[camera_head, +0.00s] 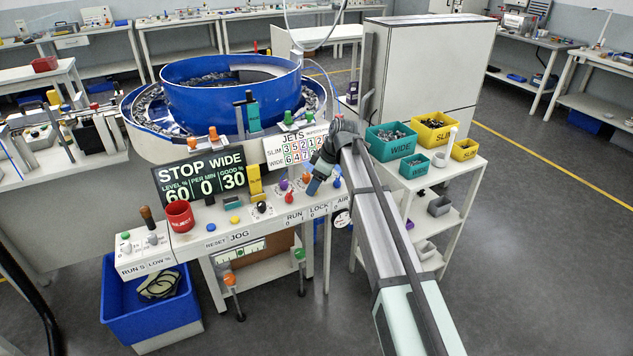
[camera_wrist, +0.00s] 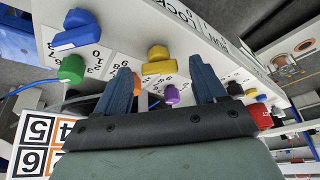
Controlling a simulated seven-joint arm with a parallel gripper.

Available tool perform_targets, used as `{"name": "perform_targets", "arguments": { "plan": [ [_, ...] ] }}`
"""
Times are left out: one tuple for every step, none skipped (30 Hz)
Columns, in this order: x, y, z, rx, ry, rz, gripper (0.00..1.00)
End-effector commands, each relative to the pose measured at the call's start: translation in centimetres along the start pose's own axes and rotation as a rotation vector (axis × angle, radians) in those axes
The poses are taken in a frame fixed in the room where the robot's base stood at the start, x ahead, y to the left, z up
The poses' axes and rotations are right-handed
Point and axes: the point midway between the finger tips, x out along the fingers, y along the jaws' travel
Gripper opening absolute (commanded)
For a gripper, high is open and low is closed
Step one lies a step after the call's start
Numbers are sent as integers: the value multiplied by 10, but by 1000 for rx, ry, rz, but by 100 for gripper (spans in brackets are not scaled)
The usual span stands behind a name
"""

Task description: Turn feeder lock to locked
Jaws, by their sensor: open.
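My gripper (camera_wrist: 162,66) is open and empty, with two dark blue fingers pointing down at the control panel; it also shows in the head view (camera_head: 317,181). In the wrist view a yellow knob (camera_wrist: 158,62) appears in the gap between the fingertips. I cannot tell whether either finger touches it. The LOCK label (camera_wrist: 183,14) is upside down on the panel edge near this knob; in the head view the label (camera_head: 319,211) is on the front edge below my gripper. My gripper seems to hide the yellow knob in the head view.
A blue knob (camera_wrist: 75,30), a green knob (camera_wrist: 71,68) and a purple knob (camera_wrist: 172,95) stand close around the fingers. A red knob (camera_head: 289,198) is left of my gripper. The blue feeder bowl (camera_head: 225,105) stands behind the panel; bins (camera_head: 390,140) are at right.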

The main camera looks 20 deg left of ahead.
Motion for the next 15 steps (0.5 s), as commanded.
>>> {"name": "perform_targets", "arguments": {
  "plan": [
    [0,0,0,0,0,0,70],
    [0,0,0,0,0,0,68],
    [0,0,0,0,0,0,64],
    [0,0,0,0,0,0,62],
    [0,0,0,0,0,0,59],
    [0,0,0,0,0,0,55],
    [0,0,0,0,0,0,52],
    [0,0,0,0,0,0,49],
    [0,0,0,0,0,0,45],
    [0,0,0,0,0,0,42],
    [0,0,0,0,0,0,40],
    [0,0,0,0,0,0,36],
    [0,0,0,0,0,0,33],
    [0,0,0,0,0,0,30],
    [0,0,0,0,0,0,26]
  ]
}}
